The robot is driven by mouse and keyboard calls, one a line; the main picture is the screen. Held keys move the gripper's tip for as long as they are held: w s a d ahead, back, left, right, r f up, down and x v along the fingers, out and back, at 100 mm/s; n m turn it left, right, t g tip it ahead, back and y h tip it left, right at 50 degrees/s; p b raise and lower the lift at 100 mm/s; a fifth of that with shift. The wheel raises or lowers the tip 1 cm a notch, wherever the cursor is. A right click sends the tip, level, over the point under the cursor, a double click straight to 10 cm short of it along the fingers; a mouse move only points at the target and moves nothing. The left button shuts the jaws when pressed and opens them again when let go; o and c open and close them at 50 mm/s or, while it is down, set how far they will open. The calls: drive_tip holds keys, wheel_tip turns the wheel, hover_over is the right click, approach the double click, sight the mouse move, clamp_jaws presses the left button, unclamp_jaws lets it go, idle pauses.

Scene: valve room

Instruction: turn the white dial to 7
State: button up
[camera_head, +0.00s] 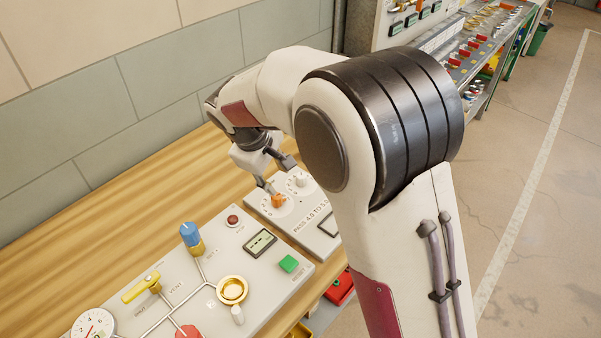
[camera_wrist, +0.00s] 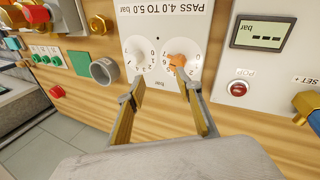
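The white dial (camera_wrist: 140,66) is on a white panel marked "PASS 4.0 TO 5.0 bar", which shows upside down in the wrist view. Small numbers ring it; I cannot read its setting. It also shows in the head view (camera_head: 299,180). An orange dial (camera_wrist: 179,62) sits right beside it on the same panel. My gripper (camera_wrist: 159,80) is open and empty, its fingers apart. In the wrist view the left fingertip is near the white dial and the right fingertip near the orange one. I cannot tell whether either touches. In the head view my gripper (camera_head: 281,177) is over the dials.
A larger panel next to it carries a red button (camera_head: 233,220), a display (camera_head: 260,242), a green button (camera_head: 289,263), a blue knob (camera_head: 190,233), a yellow lever (camera_head: 141,289) and a gauge (camera_head: 93,325). A grey round part (camera_wrist: 104,70) stands left of the dials in the wrist view.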

drive_tip(key=n, duration=0.3)
drive_tip(key=d+n, duration=0.1)
drive_tip(key=n, duration=0.1)
drive_tip(key=shift+w+d+r, duration=0.1)
drive_tip(key=shift+w+r, duration=0.2)
drive_tip(key=shift+r, duration=0.1)
drive_tip(key=shift+w+d+r+n+t+y, duration=0.1)
drive_tip(key=shift+w+d+r+n+t, duration=0.4)
drive_tip(key=shift+n, duration=1.9)
drive_tip(key=shift+s+d+r+n+g+y, duration=0.2)
drive_tip(key=shift+d+n, duration=0.55)
drive_tip(key=shift+n, duration=1.65)
drive_tip(key=shift+w+d+r+n+t, duration=0.1)
drive_tip(key=shift+w+d+r+n, duration=0.4)
drive_tip(key=shift+n, duration=1.9)
drive_tip(key=shift+s+d+f, duration=0.15)
drive_tip(key=shift+f, duration=0.05)
drive_tip(key=shift+x, duration=3.85)
clamp_jaws()
